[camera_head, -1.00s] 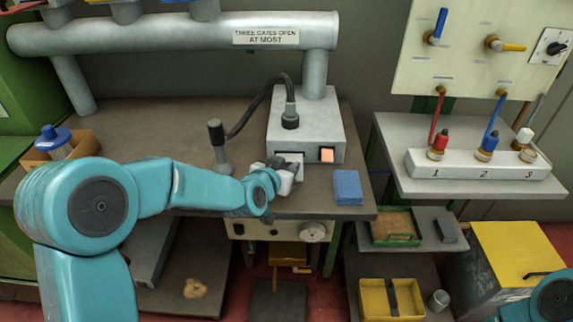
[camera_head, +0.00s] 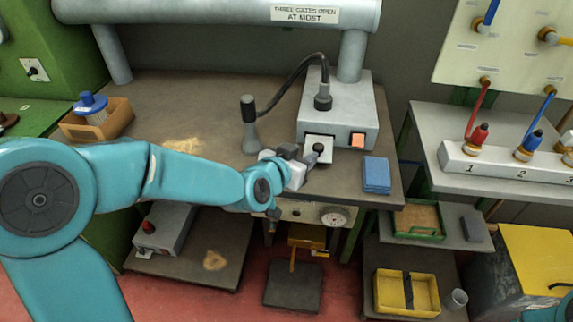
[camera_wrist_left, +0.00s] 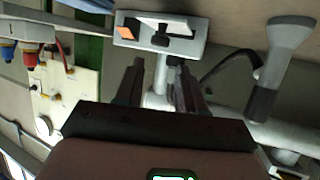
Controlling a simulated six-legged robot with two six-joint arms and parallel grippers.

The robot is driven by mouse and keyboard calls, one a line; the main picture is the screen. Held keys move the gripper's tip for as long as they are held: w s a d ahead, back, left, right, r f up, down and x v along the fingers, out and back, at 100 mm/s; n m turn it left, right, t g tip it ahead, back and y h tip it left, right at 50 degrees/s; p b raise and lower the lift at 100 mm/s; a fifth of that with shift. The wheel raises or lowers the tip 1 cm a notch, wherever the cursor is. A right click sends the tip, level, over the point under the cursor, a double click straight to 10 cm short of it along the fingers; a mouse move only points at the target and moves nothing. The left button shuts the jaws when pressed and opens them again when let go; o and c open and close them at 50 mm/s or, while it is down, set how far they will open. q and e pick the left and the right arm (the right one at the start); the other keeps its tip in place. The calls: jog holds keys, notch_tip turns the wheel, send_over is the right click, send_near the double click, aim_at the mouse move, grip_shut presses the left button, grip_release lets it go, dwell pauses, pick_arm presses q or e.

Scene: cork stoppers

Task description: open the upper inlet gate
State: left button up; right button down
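My left gripper (camera_head: 304,157) is just left of the knob, low over the bench edge. In the left wrist view its dark fingers (camera_wrist_left: 172,90) point at the box with a gap between them, holding nothing that I can see. Contact with the knob cannot be told. No part is clearly marked as the upper inlet gate. My right gripper is out of view.
An orange lit switch (camera_head: 357,140) and a blue pad (camera_head: 376,174) are right of the knob. A grey upright handle (camera_head: 249,122) and a black hose stand left of the box. A large pipe (camera_head: 220,10) labelled "three gates open at most" runs behind.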

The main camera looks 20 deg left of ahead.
pick_arm(q)
jog(key=v, duration=0.8)
jog(key=s+d+f+g+p, duration=0.1)
jog(key=s+f+g+p, duration=0.15)
jog(key=f, duration=0.65)
jog(key=s+d+f+g+p, duration=0.1)
jog(key=f+g, duration=0.3)
jog(key=f, duration=0.6)
jog(key=s+d+f+n+g+h, duration=0.1)
jog(key=s+d+f+g, duration=0.2)
jog(key=s+f, duration=0.4)
jog(key=s+d+f+n+g+h+p, duration=0.1)
jog(key=s+d+f+n+g, duration=0.1)
jog(key=s+f, duration=0.4)
jog(key=s+d+g, duration=0.1)
jog(key=s, duration=0.1)
jog(key=shift+s+f+g+h, duration=0.3)
jog(key=shift+f+g, duration=0.05)
jog(key=shift+f, duration=0.05)
jog(key=shift+w, duration=0.1)
